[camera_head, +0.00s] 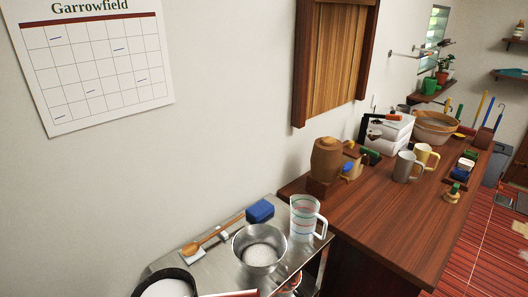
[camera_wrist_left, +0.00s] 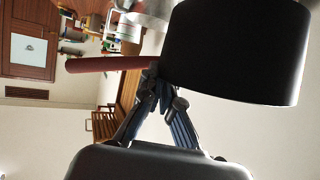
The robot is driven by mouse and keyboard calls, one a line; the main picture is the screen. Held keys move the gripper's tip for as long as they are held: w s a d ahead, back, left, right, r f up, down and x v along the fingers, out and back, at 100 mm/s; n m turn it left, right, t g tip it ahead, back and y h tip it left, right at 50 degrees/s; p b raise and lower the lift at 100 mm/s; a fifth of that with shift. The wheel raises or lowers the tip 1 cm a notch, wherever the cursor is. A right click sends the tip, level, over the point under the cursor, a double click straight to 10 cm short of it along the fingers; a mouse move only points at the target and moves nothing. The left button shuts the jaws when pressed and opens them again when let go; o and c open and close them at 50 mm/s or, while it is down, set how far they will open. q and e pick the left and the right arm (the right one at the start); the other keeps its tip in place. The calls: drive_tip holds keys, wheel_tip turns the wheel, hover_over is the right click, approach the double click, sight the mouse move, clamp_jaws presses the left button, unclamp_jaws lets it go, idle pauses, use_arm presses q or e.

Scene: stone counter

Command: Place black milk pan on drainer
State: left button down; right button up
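The black milk pan (camera_wrist_left: 235,50) fills the upper right of the left wrist view, with its dark red handle (camera_wrist_left: 95,64) reaching left. My left gripper (camera_wrist_left: 157,85) has its fingers closed together at the handle, close to the pan's wall. In the head view the pan (camera_head: 152,279) shows at the bottom edge as a dark rim around a pale inside, partly cut off. A red strip, likely its handle, lies right of it. The metal surface, seemingly the drainer (camera_head: 212,268), lies just beyond the pan; whether they touch is unclear. My right gripper is in neither view.
A wooden counter (camera_head: 375,225) with a brown jar (camera_head: 325,160) and mugs (camera_head: 404,166) lies to the right. The wall borders the left.

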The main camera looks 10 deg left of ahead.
use_arm(q)
drive_tip(key=w+d+r+n+y+b, duration=0.1)
drive_tip(key=w+d+r+n+y, duration=0.1)
drive_tip(key=w+r, duration=0.3)
drive_tip(key=shift+w+d+r+n+t+y, duration=0.3)
drive_tip(key=shift+w+n+y, duration=0.35)
drive_tip(key=shift+w, duration=0.8)
drive_tip(key=shift+f, duration=0.1)
